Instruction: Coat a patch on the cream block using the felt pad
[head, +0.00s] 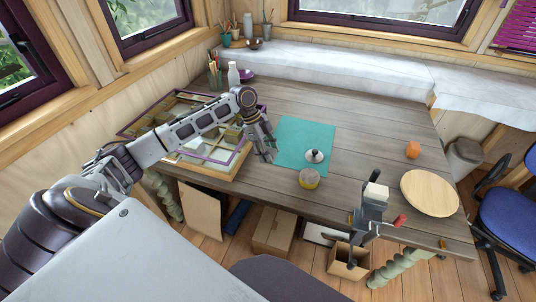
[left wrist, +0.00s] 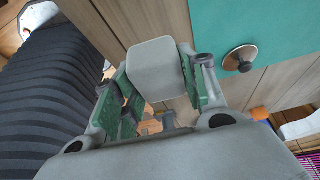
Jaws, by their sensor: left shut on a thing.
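My left gripper (head: 267,151) is above the table near the left edge of the teal mat. In the left wrist view, its green-lined fingers are on either side of a pale grey rounded block (left wrist: 155,66), which looks like the felt pad. The cream block (head: 376,190) sits on top of a dark vise (head: 369,212) at the table's front edge, apart from the gripper. My right gripper is in neither view.
A pale disc with a dark knob (head: 314,156) lies on the teal mat (head: 301,132). A purple-edged display case (head: 215,150) is under my left arm. An orange object (head: 412,149) and a round wooden board (head: 430,193) are at the right. The table's back middle is clear.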

